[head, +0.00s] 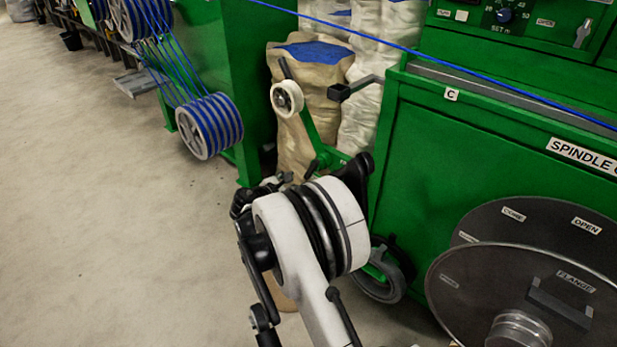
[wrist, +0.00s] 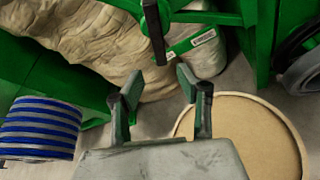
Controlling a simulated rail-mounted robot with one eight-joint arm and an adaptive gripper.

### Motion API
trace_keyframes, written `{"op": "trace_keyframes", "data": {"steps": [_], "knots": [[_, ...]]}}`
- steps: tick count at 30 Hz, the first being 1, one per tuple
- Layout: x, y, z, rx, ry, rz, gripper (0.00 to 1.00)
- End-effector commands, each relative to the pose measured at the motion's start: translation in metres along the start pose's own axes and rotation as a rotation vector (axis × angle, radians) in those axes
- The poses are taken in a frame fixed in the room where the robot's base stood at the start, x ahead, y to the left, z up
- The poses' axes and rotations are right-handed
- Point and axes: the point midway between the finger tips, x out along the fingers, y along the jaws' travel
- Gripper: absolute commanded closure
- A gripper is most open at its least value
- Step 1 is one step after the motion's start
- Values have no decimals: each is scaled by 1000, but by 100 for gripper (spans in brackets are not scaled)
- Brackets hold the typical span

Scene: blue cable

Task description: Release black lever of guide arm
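The green guide arm (head: 312,130) carries a white roller (head: 287,98) at its upper end and stands in front of the sacks. In the wrist view, a black lever (wrist: 155,34) hangs from the green structure at the top middle, and I take it for the guide arm's lever. In the head view a small black piece shows near the guide arm's foot, but I cannot tell if it is the same lever. My gripper (wrist: 160,80) is open and empty. Its fingertips lie below the lever in the picture, apart from it. In the head view my own arm mostly hides the gripper.
Tan and white sacks (head: 312,75) stand behind the guide arm. A green cabinet (head: 430,175) with dark flange discs (head: 480,295) is at right. A spool of blue cable (head: 210,125) is at left. A round tan top (wrist: 240,140) lies beneath the gripper's right side. Left floor is clear.

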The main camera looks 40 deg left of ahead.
Motion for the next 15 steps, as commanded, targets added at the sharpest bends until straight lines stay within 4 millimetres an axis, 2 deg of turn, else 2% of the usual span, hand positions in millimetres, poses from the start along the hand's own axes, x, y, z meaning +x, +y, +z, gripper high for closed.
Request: {"op": "trace_keyframes", "data": {"steps": [1, 9, 15], "knots": [[12, -2, -2, 1, -1, -2, 65], [62, -2, -2, 2, 0, -3, 65], [88, -1, -1, 2, 0, -2, 65]]}}
